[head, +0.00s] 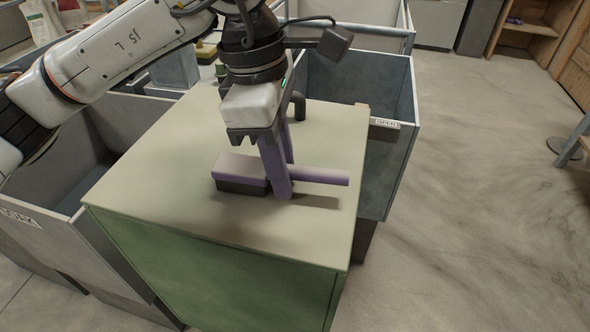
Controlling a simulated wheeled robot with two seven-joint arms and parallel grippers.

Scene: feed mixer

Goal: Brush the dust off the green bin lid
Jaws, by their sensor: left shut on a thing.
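The green bin (225,265) stands in front of me. Its flat lid (150,175) looks pale and dull beige-green over the green sides; I cannot make out separate dust patches. A purple brush (325,177) with a dark bristle block lies level at the lid's surface, its head to the left and its handle to the right. My left gripper (282,182) points down with its purple fingers shut on the brush where handle and head meet. Whether the bristles press on the lid is hard to tell. My right gripper is out of view.
A grey open bin (400,165) with an "OPEN" label stands right behind the green bin. Another grey open bin (55,235) labelled "SOAK" stands at the left. A dark upright post (299,106) shows behind the gripper. Floor (480,180) is clear at the right.

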